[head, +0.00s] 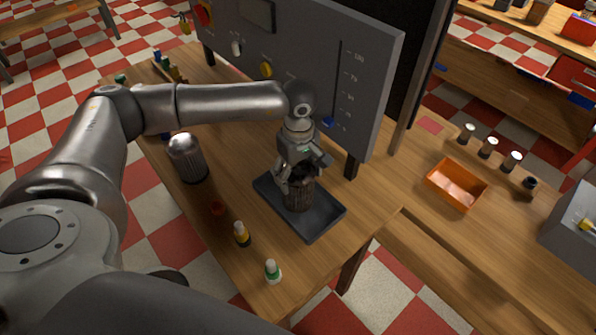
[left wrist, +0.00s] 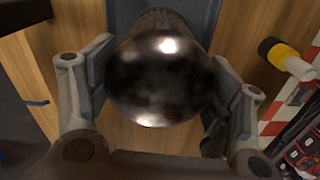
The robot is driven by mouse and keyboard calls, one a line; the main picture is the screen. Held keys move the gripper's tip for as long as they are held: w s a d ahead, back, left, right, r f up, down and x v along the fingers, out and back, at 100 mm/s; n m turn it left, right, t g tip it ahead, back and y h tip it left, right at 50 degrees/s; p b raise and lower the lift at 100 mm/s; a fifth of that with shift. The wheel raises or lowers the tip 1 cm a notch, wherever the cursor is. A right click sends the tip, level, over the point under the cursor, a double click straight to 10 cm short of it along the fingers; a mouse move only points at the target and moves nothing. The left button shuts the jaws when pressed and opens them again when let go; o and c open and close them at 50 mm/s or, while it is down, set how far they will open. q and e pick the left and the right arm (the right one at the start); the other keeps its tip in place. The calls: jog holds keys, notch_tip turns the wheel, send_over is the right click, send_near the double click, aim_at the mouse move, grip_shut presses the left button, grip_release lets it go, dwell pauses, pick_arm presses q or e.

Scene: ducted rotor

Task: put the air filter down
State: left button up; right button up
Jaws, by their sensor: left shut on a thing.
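The air filter (head: 298,196) is a dark, ribbed cylinder with a shiny domed end. My left gripper (head: 295,178) is shut on it from above. In the left wrist view the dome of the air filter (left wrist: 162,75) sits between the two fingers of my left gripper (left wrist: 160,95). In the head view the filter is upright over the dark grey tray (head: 318,231). I cannot tell whether its lower end touches the tray floor, since that end is hard to make out. My right gripper is not in view.
A metal canister (head: 187,158) stands left of the tray. A grey panel (head: 300,62) rises behind. An orange bin (head: 457,185) lies to the right.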

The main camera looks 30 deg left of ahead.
pick_arm(q)
jog(key=o, duration=0.9)
jog(key=shift+o, duration=0.4)
jog(key=shift+r, duration=0.1)
notch_tip(320, 180, up, 11)
jog(key=b, duration=0.3)
jog(key=shift+r+b, duration=0.3)
jog(key=shift+r, duration=0.25)
